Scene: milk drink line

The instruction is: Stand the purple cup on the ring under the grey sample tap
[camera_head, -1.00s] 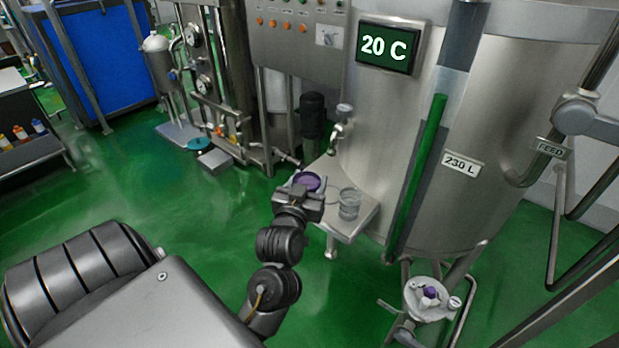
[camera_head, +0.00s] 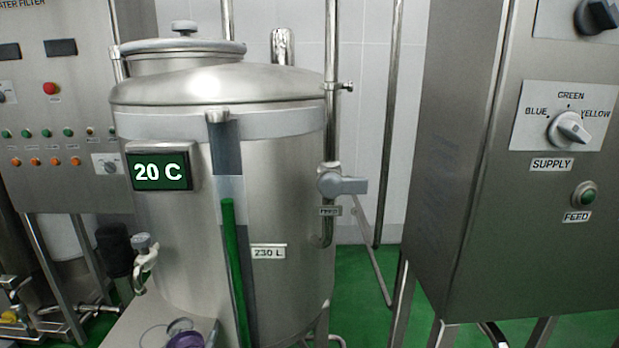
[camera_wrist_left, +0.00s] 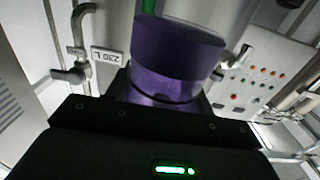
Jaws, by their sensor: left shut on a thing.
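The purple cup (camera_wrist_left: 175,50) fills the middle of the left wrist view, tilted in that picture. My left gripper (camera_wrist_left: 165,95) is shut on its lower part. In the head view a purple shape (camera_head: 186,340), seemingly the cup, shows at the bottom edge, mostly cut off; the gripper is hard to make out there. The grey sample tap (camera_head: 143,262) sticks out from the tank's left side, above and left of the purple shape. A thin ring outline (camera_head: 154,335) shows on the shelf under the tap, partly cut off. My right gripper is not in view.
The steel tank (camera_head: 285,180) stands right behind the tap, with a green level gauge (camera_head: 235,270) in front. A metal shelf (camera_head: 125,330) juts out below the tap. A control panel (camera_head: 60,120) is at left and a supply cabinet (camera_head: 480,200) at right.

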